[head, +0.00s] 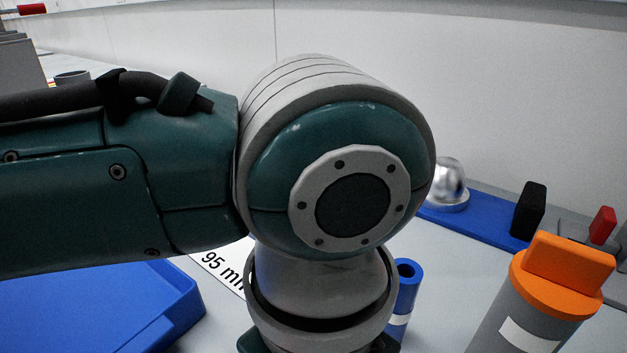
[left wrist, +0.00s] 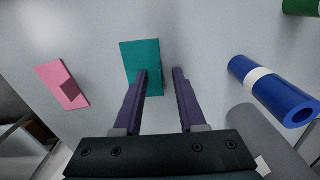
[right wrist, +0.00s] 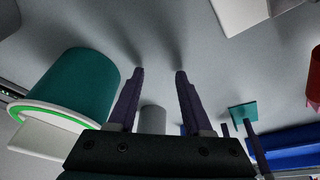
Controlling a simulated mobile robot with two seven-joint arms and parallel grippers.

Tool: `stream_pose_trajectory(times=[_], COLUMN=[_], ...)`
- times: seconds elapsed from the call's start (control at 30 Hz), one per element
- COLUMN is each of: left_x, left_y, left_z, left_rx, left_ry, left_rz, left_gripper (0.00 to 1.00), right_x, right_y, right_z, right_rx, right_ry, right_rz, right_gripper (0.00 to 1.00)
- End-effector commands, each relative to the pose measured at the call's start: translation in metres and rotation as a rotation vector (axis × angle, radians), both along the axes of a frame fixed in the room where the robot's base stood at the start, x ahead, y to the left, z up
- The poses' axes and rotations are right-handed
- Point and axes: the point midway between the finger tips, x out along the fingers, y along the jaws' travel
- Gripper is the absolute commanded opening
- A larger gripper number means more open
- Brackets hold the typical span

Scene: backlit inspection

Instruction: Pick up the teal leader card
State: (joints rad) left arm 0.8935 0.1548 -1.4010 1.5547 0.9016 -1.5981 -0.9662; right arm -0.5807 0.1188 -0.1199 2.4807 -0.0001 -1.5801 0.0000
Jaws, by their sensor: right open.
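The teal leader card (left wrist: 138,58) lies flat on the grey surface in the left wrist view. A small teal piece, likely the same card (right wrist: 243,112), shows in the right wrist view near dark fingers. My right gripper (right wrist: 159,72) is open and empty, away from that piece. In the head view, my arm covers the middle, and neither card nor fingertips show.
A pink card (left wrist: 61,84) lies left of the teal one. The right wrist view has a teal cylinder (right wrist: 75,82). The head view shows a blue tray (head: 95,290) and an orange-topped cylinder (head: 560,280).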

Motion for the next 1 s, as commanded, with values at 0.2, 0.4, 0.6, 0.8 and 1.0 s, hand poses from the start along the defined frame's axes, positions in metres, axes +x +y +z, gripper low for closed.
stream_pose_trajectory(times=[0.2,0.4,0.6,0.8,1.0], left_x=[0.0000,0.0000,0.0001,0.0001,0.0002], left_y=[-0.0003,-0.0003,-0.0002,-0.0002,-0.0003], left_z=[0.0005,0.0007,0.0007,0.0007,0.0014], left_rx=[-0.001,-0.001,-0.001,-0.001,-0.001], left_ry=[-0.001,-0.001,-0.001,-0.001,-0.001], left_rz=[-0.001,0.000,0.000,0.000,0.000], left_gripper=[0.35,0.13,0.00,0.00,0.00], right_x=[0.0002,0.0002,0.0002,0.0003,0.0003], right_y=[-0.0001,-0.0001,-0.0002,-0.0002,-0.0002], right_z=[0.0005,0.0004,0.0004,0.0003,0.0006], right_rx=[0.000,0.000,0.000,-0.001,-0.001], right_ry=[0.000,0.000,0.000,0.000,0.000], right_rz=[0.000,0.000,0.001,0.001,0.001], right_gripper=[0.50,0.50,0.50,0.50,0.50])
